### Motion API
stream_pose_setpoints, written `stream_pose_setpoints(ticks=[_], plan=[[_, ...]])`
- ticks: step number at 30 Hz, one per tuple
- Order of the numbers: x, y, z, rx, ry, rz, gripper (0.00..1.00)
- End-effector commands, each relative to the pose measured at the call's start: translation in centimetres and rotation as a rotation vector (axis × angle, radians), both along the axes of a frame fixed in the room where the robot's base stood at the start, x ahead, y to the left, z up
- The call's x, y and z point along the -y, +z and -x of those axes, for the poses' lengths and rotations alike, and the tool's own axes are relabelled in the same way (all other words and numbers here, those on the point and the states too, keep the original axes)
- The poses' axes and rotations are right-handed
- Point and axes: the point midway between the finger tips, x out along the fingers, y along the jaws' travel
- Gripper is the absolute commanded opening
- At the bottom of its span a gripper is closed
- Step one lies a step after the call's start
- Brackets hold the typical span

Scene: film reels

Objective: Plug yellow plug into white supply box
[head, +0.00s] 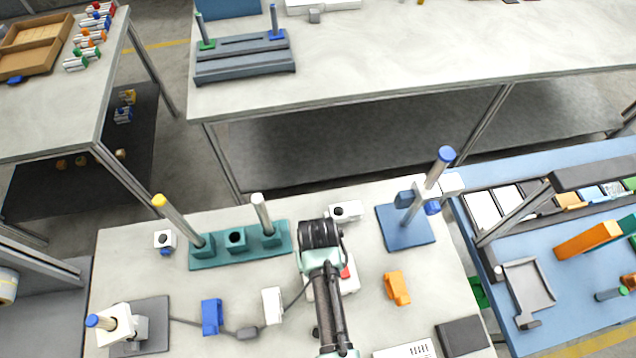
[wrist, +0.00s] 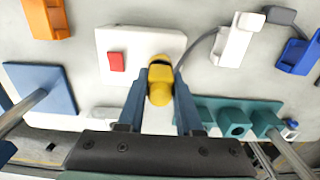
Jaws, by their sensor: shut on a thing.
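In the wrist view my gripper (wrist: 161,82) is shut on the yellow plug (wrist: 159,92), with one blue-grey finger on each side. The plug is in front of the white supply box (wrist: 112,40), which has a red switch (wrist: 116,62). I cannot tell whether the plug touches the box or enters a socket. A grey cable (wrist: 190,50) curves away beside the plug. In the head view my arm covers the gripper and plug, and part of the white supply box (head: 350,286) shows just right of the arm.
A teal block with posts (head: 240,262) stands left of the arm. A white block (head: 272,306) and a blue block (head: 212,317) lie in front of it. An orange block (head: 397,288) and a blue base with a post (head: 388,222) are on the right.

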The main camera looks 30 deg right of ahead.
Motion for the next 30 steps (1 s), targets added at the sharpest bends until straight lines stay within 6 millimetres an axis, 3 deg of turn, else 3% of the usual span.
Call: stream_pose_setpoints(ticks=[3,4,10,22,30], plan=[[0.0,-0.7,0.0,0.000,0.000,0.000,0.00],[0.0,-0.7,0.0,0.000,0.000,0.000,0.36],[0.0,-0.6,0.0,0.000,0.000,0.000,0.69],[0.0,0.1,0.0,0.001,0.000,0.000,0.69],[0.0,4.6,-0.1,0.006,0.000,0.002,0.69]])
